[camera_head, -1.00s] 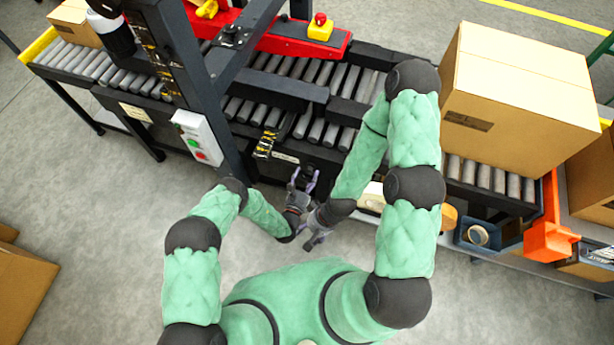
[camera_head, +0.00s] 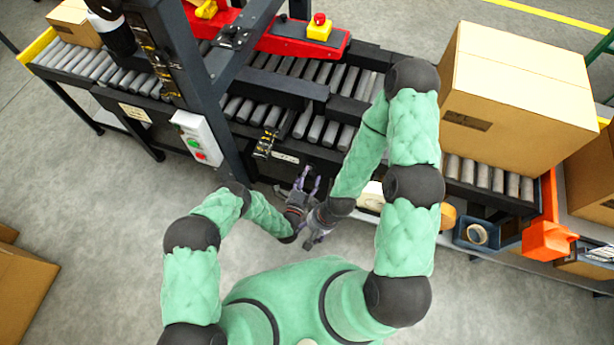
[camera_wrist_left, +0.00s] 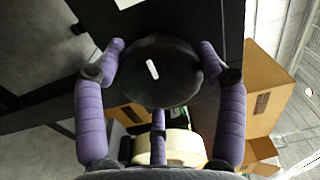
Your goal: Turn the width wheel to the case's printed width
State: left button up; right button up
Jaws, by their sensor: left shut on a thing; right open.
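The width wheel (camera_wrist_left: 158,88) is a dark round disc with a short white mark on its face in the left wrist view. My left gripper (camera_wrist_left: 161,50) has its purple fingers around the wheel's rim, shut on it. In the head view my left gripper (camera_head: 309,180) is at the near side of the conveyor, where the wheel is hard to make out. My right gripper (camera_head: 317,238) is just below it, open, apart from the conveyor. The large cardboard case (camera_head: 525,85) stands on the rollers at right; its dark printed patch (camera_head: 466,120) is unreadable.
The conveyor rollers (camera_head: 325,130) run behind the grippers, with a black post (camera_head: 190,80) and a white button box (camera_head: 198,138) at left. A blue bin (camera_head: 490,236) and an orange part (camera_head: 549,241) are at right.

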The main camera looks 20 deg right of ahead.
pick_arm(q)
jog(key=n, duration=0.6)
jog(key=shift+s+d, duration=0.2)
jog(key=shift+s, duration=0.1)
jog(key=n, duration=0.6)
jog(key=shift+w+r, duration=0.15)
jog(key=shift+r, duration=0.1)
jog(key=shift+w+a, duration=0.1)
jog(key=o, duration=1.1)
jog(key=shift+r, duration=0.1)
jog(key=shift+a, duration=0.1)
jog(key=shift+a, duration=0.1)
jog(key=v, duration=1.1)
jog(key=shift+s, duration=0.45)
